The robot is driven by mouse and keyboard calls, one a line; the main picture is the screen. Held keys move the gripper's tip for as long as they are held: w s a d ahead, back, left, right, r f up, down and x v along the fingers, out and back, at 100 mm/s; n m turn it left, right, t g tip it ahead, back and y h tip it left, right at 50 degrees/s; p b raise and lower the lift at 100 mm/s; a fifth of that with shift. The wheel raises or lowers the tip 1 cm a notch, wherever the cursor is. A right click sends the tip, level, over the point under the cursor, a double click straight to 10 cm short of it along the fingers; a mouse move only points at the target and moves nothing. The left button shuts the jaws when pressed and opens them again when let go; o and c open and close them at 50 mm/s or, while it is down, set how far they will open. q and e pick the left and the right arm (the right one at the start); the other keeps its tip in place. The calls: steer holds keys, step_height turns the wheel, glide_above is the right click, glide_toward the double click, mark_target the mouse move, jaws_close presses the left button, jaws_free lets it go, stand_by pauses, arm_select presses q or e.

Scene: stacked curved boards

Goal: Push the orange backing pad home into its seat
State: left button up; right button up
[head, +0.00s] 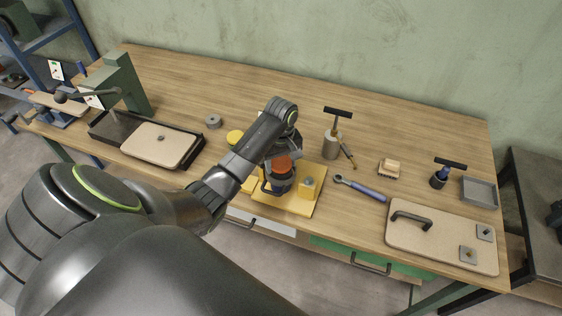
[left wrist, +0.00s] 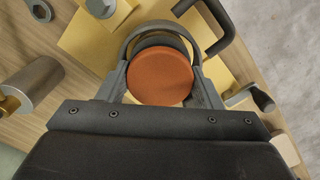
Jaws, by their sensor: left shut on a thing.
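The orange backing pad (head: 281,163) is a round disc. In the left wrist view the pad (left wrist: 160,76) sits between the two fingers of my left gripper (left wrist: 162,88), which is shut on it. A dark grey curved ring (left wrist: 160,27) arcs around the pad's far side, with a black round part just behind it. In the head view my left gripper (head: 281,172) is over a yellow fixture (head: 297,205) near the table's front edge. Whether the pad touches the bottom of its seat cannot be told. My right gripper is not in view.
A grey cylinder with a black T-handle (head: 333,143) and a blue-handled ratchet (head: 365,189) lie right of the fixture. A beige board with a handle (head: 440,236) is at the front right. A black tray (head: 112,133) is at the left.

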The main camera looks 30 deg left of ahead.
arm_select(q)
steer(key=shift+r, duration=0.2)
steer(key=shift+n, duration=1)
steer(key=shift+f, duration=0.3)
stand_by(0.3)
steer(key=shift+r, duration=0.4)
